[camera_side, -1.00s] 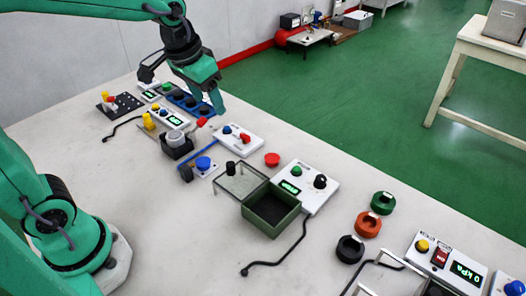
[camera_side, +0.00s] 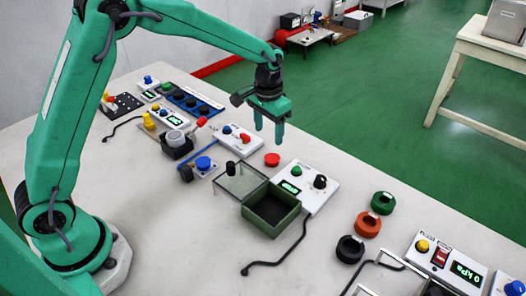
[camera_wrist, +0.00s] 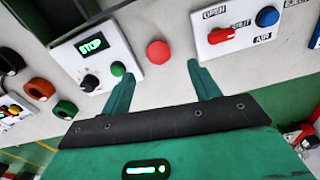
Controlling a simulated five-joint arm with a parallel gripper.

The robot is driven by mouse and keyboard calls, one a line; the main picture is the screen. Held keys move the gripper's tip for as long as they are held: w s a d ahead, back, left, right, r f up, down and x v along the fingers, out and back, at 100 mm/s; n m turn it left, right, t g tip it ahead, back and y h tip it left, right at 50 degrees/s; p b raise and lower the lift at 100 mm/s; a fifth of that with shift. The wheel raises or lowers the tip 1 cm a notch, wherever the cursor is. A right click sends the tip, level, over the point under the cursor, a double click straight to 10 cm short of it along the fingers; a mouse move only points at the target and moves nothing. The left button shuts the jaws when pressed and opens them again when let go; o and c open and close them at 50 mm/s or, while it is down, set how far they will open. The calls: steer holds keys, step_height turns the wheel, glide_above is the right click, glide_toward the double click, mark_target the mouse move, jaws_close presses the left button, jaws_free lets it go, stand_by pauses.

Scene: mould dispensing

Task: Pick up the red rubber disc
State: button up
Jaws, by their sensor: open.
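The red rubber disc (camera_side: 272,159) lies flat on the pale table, between two white control boxes. In the wrist view the red disc (camera_wrist: 158,52) lies ahead of the fingertips, roughly between their lines. My gripper (camera_side: 267,138) is above the table, pointing down, close to the disc in the side view. Its two green fingers are apart with nothing between them; they also show in the wrist view (camera_wrist: 161,74). The fingertips appear above the disc and not touching it.
A white box with a green display (camera_side: 306,187) stands right of the disc, beside an open green box (camera_side: 272,232). Another white box with a red lever (camera_side: 239,138) stands to the left. Green (camera_side: 382,203), orange (camera_side: 367,224) and black (camera_side: 350,249) rings lie further right.

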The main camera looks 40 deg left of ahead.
mark_target(272, 158)
steer(key=shift+w+d+f, duration=0.15)
steer(key=shift+w+f, duration=0.05)
steer(key=shift+f, duration=0.3)
steer(key=shift+w+d+f, duration=0.1)
steer(key=shift+w+f, duration=0.1)
steer(key=shift+f, duration=0.25)
steer(key=shift+f, duration=0.1)
steer(key=shift+f, duration=1.2)
steer(key=shift+f, duration=0.1)
steer(key=shift+f, duration=2.55)
steer(key=shift+c, duration=0.2)
steer(key=c, duration=1)
